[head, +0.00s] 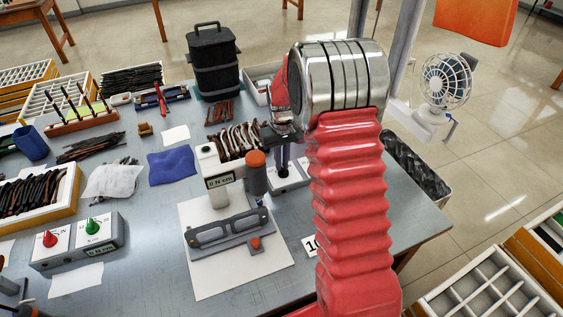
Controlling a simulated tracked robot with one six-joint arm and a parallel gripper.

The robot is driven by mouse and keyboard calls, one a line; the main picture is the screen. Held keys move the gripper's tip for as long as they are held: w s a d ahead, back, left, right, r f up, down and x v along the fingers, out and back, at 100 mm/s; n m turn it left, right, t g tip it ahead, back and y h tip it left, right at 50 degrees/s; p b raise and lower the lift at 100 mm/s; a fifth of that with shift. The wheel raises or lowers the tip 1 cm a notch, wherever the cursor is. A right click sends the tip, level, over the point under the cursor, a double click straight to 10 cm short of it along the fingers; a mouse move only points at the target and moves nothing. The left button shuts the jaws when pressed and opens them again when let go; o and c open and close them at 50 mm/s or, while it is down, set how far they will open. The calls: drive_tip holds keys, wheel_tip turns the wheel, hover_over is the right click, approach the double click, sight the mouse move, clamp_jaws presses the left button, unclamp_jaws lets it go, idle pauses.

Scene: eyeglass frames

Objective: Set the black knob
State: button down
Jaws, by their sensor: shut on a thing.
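The black knob (283,171) is a small dark shape on top of a pale grey box (300,172), to the right of the orange-capped cylinder. My gripper (283,163) points down at it from above, its narrow fingers shut around the knob. My red-sleeved arm hides the right part of the box, and the knob's pointer and any scale marks are too small or covered to read.
An orange-capped grey cylinder (256,174) and a white block (214,172) stand close to the left. A glasses frame in a grey holder (228,231) lies on a white sheet in front. Another box (78,246) bears red and green knobs. A black canister (215,62) stands behind.

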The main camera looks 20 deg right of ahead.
drive_tip(key=shift+n, duration=0.4)
drive_tip(key=n, duration=0.4)
drive_tip(key=shift+a, duration=0.3)
drive_tip(key=n, duration=0.5)
drive_tip(key=shift+s+a, duration=0.2)
drive_tip(key=c, duration=1.8)
unclamp_jaws()
drive_tip(key=shift+r, duration=0.15)
wheel_tip(320, 180, up, 13)
drive_tip(key=shift+r, duration=0.2)
